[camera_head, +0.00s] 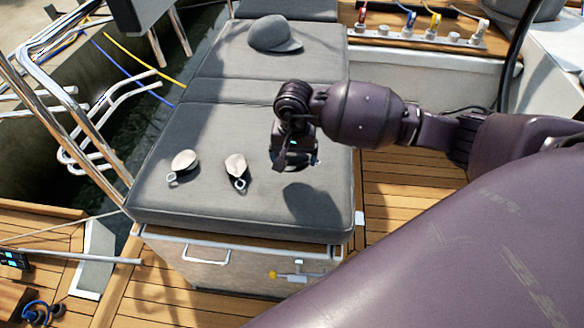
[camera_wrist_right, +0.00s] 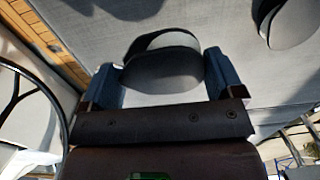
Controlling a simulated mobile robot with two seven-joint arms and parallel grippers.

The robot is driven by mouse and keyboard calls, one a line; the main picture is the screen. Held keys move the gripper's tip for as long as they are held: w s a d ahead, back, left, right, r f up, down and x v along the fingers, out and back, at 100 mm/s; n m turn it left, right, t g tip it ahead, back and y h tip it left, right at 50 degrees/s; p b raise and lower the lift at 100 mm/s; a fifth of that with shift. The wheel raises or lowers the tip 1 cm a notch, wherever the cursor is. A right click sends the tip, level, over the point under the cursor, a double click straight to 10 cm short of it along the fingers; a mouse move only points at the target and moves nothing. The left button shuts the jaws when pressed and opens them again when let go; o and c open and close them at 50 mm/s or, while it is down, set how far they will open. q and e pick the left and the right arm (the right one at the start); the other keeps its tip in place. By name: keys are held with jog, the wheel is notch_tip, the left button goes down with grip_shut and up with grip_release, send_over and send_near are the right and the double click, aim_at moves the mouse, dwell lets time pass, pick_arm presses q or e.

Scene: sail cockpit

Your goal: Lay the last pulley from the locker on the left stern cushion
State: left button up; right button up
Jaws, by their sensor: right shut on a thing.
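The left stern cushion (camera_head: 215,205) is a grey padded seat on a locker. Two pulleys with pale, rounded bodies and metal eyes lie on it, one at the left (camera_head: 184,160) and one nearer the middle (camera_head: 236,165). My right gripper (camera_head: 293,162) is over the right part of the cushion, with a dark shadow below it. In the right wrist view its blue-grey fingers are shut on a rounded pulley (camera_wrist_right: 165,65), dark on this side. The gripper mostly hides this pulley in the head view. My left gripper is not in view.
A grey cap (camera_head: 274,35) lies on the farther cushion. The locker front has a handle (camera_head: 206,255) and a latch (camera_head: 295,276). Metal rails (camera_head: 75,120) stand at the left. Bare cushion lies around the two pulleys and in front of my gripper.

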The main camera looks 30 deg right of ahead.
aim_at(294, 177)
notch_tip(294, 177, down, 5)
jog(key=shift+b, duration=0.35)
jog(key=shift+f, duration=0.35)
jog(key=o, duration=0.8)
jog(key=shift+f, duration=0.1)
jog(key=shift+o, duration=0.2)
